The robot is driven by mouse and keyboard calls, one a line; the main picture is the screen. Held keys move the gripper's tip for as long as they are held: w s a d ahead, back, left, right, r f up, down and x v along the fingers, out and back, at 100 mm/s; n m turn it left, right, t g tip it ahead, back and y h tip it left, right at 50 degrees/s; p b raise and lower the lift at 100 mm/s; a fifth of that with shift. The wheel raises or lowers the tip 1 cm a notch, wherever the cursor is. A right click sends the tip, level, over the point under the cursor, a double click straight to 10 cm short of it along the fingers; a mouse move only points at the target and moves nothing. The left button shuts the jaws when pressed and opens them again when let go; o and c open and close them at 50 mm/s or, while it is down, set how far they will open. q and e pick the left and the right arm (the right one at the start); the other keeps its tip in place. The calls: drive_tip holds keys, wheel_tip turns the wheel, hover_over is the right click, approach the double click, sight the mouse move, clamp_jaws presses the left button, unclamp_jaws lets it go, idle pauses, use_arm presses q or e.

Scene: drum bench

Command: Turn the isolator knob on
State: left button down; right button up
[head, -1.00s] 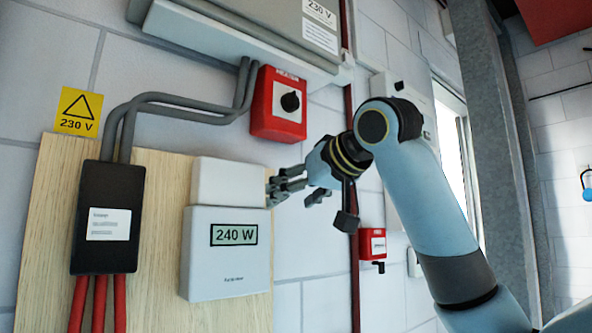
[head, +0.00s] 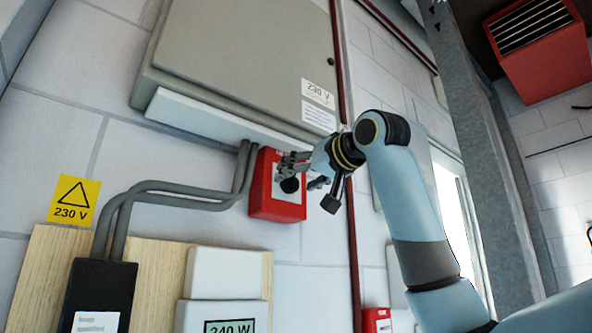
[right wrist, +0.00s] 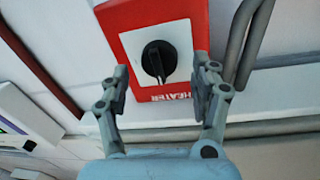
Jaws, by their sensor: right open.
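The isolator is a red box (head: 270,200) on the wall under the grey cabinet, with a black knob (head: 290,185) on its front. In the right wrist view the knob (right wrist: 159,60) sits on a white plate, its grip bar roughly upright in the picture, and the box (right wrist: 118,20) reads HEATER upside down. My right gripper (head: 298,170) is open in front of the box. In the right wrist view its fingers (right wrist: 163,82) stand one on each side of the knob, apart from it. My left gripper is not in view.
A grey 230 V cabinet (head: 240,60) hangs above. A white 240 W meter (head: 228,315) and a black box (head: 98,290) sit on a wooden board (head: 155,270). A steel column (head: 480,150) stands at right.

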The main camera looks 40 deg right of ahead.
drive_tip(key=shift+w, duration=0.85)
drive_tip(key=c, duration=1.2)
